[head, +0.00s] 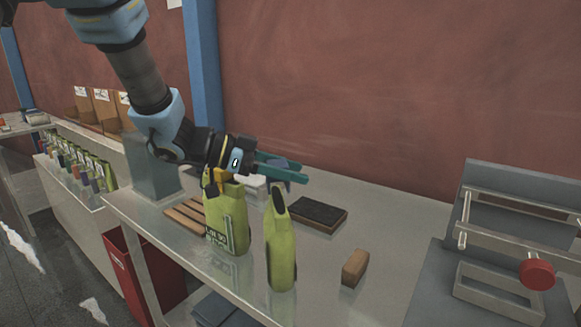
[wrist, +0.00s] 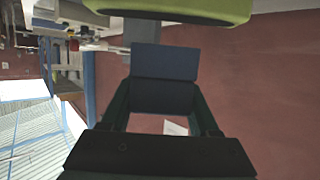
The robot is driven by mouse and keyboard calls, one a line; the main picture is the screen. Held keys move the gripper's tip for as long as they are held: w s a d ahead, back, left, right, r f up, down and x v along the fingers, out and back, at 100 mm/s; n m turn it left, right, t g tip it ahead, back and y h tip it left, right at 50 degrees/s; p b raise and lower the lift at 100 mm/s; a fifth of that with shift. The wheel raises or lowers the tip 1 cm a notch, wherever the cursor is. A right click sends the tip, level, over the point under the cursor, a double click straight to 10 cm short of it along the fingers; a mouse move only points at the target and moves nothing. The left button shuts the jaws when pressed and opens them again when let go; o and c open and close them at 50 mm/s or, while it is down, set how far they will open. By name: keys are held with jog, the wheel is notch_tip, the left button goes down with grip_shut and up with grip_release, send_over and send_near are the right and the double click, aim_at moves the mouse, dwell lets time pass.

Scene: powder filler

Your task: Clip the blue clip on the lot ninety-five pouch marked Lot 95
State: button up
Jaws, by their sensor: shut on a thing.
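My gripper (head: 285,170) is shut on the blue clip (wrist: 165,62), a dark blue block between the fingers in the wrist view. In the head view the teal fingers point right and hide most of the clip. A green pouch with a lot label (head: 228,218) stands upright on the bench, below and left of the fingertips; its number is too small to read surely. A yellow piece (head: 219,178) shows at its top. A second green pouch (head: 281,250) stands just below the fingertips, its top dark, no label visible. A green pouch edge (wrist: 190,10) crosses the top of the wrist view.
A wooden slatted rack (head: 185,215), a dark-topped tray (head: 318,212) and a brown block (head: 354,267) lie on the bench. A grey machine with a red knob (head: 537,274) is at right. Several small pouches stand at far left. A red bin (head: 160,275) is below.

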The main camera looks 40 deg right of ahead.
jog(key=shift+f+b, duration=0.7)
jog(key=shift+f, duration=0.9)
jog(key=shift+f+b, duration=0.45)
jog(key=shift+f, duration=0.4)
jog(key=o, duration=1.4)
jog(key=b+v, duration=0.2)
jog(key=v, duration=0.8)
jog(key=shift+w+a+r, duration=0.15)
jog(key=shift+w+a, duration=0.05)
jog(key=shift+a, duration=0.1)
